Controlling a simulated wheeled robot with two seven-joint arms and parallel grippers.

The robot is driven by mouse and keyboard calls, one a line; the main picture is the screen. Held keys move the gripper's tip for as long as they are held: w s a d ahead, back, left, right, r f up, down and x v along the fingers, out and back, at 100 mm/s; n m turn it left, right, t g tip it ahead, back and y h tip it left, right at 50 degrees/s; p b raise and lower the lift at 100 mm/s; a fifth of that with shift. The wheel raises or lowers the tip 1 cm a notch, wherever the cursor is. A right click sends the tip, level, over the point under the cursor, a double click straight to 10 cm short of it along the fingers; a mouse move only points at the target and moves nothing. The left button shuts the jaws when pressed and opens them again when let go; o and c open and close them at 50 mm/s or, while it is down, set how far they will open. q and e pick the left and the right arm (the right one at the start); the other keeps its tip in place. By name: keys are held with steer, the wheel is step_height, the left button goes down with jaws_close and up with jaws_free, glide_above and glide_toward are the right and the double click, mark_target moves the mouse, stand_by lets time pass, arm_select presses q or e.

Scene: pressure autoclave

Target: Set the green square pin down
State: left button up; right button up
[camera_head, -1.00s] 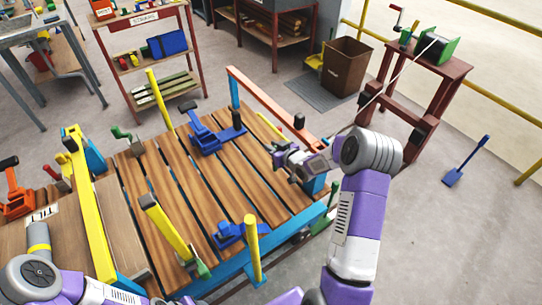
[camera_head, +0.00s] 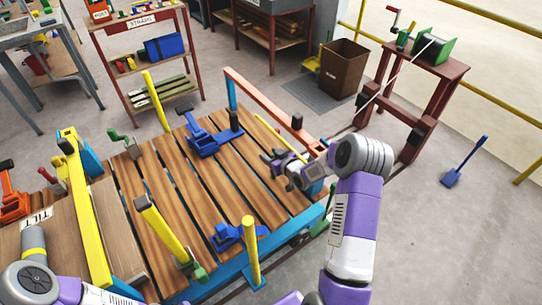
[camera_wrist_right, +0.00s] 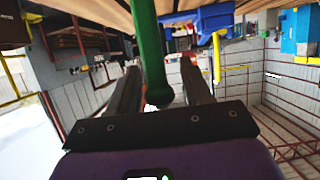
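A green bar, which I take to be the green square pin (camera_wrist_right: 150,45), shows in the right wrist view. It comes in from the top edge, on the wooden tabletop side, and its free end lies between the fingers of my right gripper (camera_wrist_right: 160,75). The fingers stand apart, with a visible gap on the bar's right side. In the head view my right gripper (camera_head: 271,156) is over the right part of the slatted table (camera_head: 175,190), fingers pointing left. I cannot make out the pin there. My left arm shows at the bottom left; its gripper is out of view.
On the table are a blue clamp (camera_head: 207,138), a second blue clamp (camera_head: 225,236) and a yellow bar with a green foot (camera_head: 160,228). A red rail (camera_head: 265,100) runs along the back right. A red stand with a green winch (camera_head: 434,48) is beyond. The floor at right is mostly clear.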

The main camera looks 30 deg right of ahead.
steer(key=p+v, duration=0.2)
steer(key=v, duration=1)
steer(key=shift+r, duration=0.15)
